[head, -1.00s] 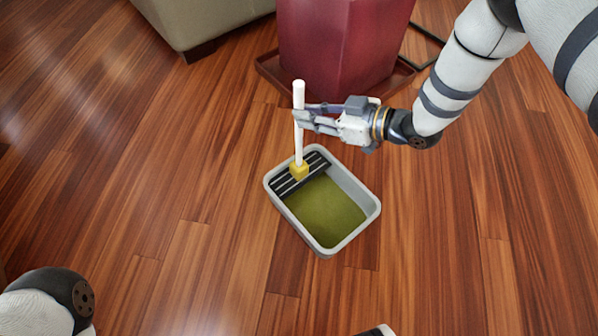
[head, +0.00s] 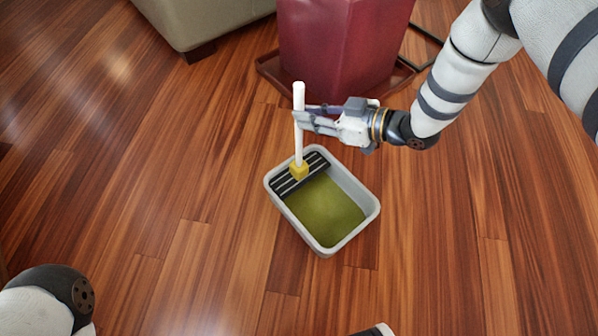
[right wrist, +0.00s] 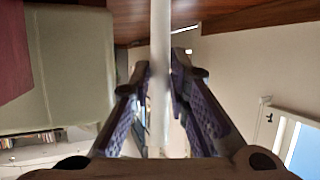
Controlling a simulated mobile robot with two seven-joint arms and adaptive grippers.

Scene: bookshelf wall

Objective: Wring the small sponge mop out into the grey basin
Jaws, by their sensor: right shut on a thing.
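The small sponge mop stands upright with a white handle (head: 299,141) and a yellow sponge head (head: 299,171). The sponge head rests on or just over the black ribbed wringing plate (head: 314,165) at the far left end of the grey basin (head: 367,217); I cannot tell how hard it presses. Green-yellow liquid (head: 325,211) fills the rest of the basin. My right gripper (head: 301,119) is shut on the upper handle, which also shows between the fingers in the right wrist view (right wrist: 160,85).
A large dark red pot (head: 340,45) stands on a brown tray (head: 402,77) just behind the basin and my right gripper. A beige sofa corner (head: 195,20) is at the top left. The wooden floor (head: 150,180) is clear to the left and right of the basin.

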